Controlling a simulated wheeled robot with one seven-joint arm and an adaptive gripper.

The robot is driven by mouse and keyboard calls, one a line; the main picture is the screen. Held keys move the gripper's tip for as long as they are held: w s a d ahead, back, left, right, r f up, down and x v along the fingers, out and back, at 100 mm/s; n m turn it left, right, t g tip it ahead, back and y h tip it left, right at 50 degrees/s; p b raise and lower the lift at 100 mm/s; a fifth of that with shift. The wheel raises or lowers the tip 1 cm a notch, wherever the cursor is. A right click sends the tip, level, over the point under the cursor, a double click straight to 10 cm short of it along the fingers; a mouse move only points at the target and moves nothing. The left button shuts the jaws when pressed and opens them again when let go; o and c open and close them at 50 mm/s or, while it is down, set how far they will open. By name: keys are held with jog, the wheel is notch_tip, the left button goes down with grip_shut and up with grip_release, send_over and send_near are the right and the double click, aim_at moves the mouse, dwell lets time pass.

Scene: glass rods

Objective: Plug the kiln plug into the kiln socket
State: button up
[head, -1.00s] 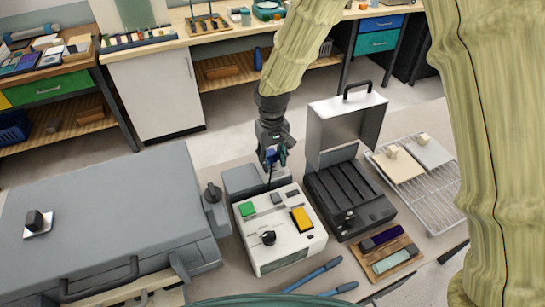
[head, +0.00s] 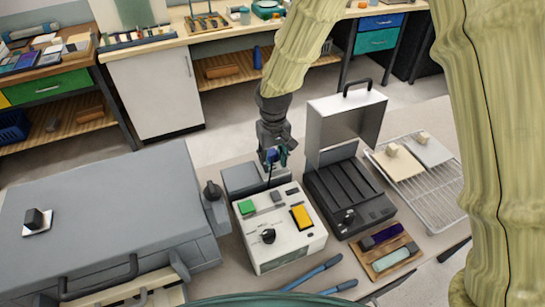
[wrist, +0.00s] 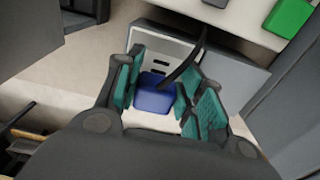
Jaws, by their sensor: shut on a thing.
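The kiln plug (wrist: 154,94) is blue with a black cable that rises up and right in the wrist view. My gripper (wrist: 165,98) is shut on it, with teal finger pads on both sides. In the head view the gripper (head: 272,158) hangs behind the white control box, and the plug shows as a small blue patch. A pale plate with dark slots, seemingly the kiln socket (wrist: 158,65), is on a grey box just beyond the plug in the wrist view. I cannot tell whether plug and plate touch. In the head view the arm and gripper hide the plate.
The white control box (head: 283,248) with green and yellow buttons stands in front of the gripper. A dark case with raised lid (head: 345,125) is close on the right. The large grey kiln (head: 110,210) fills the left. A wire rack (head: 440,205) is far right.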

jog(key=shift+s+d, duration=0.2)
jog(key=shift+s, duration=0.35)
jog(key=shift+s, duration=0.1)
dwell(1.7)
jog(key=shift+f, duration=0.6)
dwell(0.6)
jog(key=o, duration=1.4)
jog(key=shift+r, duration=0.1)
notch_tip(320, 180, up, 12)
jog(key=shift+s+d, duration=0.2)
jog(key=shift+s, duration=0.2)
